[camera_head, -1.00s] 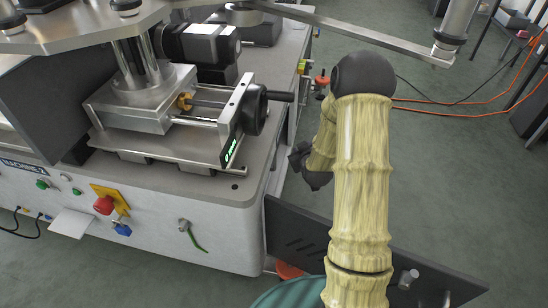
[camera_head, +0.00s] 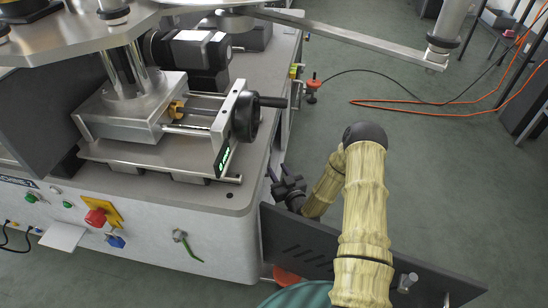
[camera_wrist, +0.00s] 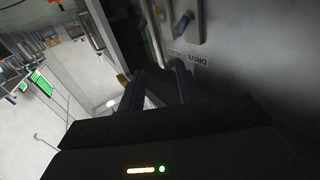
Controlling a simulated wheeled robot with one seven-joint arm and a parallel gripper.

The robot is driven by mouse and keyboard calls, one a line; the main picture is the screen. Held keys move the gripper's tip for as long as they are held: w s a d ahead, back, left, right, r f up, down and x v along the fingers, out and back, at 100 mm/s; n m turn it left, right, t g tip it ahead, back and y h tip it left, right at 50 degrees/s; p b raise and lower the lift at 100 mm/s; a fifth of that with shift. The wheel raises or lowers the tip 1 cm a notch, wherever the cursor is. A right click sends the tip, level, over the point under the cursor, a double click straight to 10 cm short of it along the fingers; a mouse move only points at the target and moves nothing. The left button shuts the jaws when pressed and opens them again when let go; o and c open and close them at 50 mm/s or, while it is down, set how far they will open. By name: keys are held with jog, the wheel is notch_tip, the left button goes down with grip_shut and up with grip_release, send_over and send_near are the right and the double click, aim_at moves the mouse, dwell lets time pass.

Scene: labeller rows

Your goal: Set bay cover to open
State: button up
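A dark flat panel with slots (camera_head: 300,246), which looks like the bay cover, stands out from the near right corner of the white machine at an angle, swung away from its body. A small round knob (camera_head: 407,281) shows near its outer end. My gripper (camera_head: 277,171) is behind this panel, close to the machine's end face, with its fingers pointing at the machine. In the wrist view my two fingers (camera_wrist: 158,92) are apart with nothing visibly held. Beyond them is a grey surface with a label reading DRIVE (camera_wrist: 188,59) and a blue handle (camera_wrist: 183,23).
The white machine (camera_head: 150,225) fills the left, with a handwheel (camera_head: 246,116), a red button (camera_head: 96,216) and a green lever (camera_head: 188,246) on it. An orange cable (camera_head: 420,102) lies on the floor.

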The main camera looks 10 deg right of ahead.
jog(key=shift+w, duration=0.1)
jog(key=w+a+b, duration=0.1)
jog(key=w+b, duration=0.2)
jog(key=w, duration=0.4)
jog(key=shift+a, duration=0.25)
grip_shut()
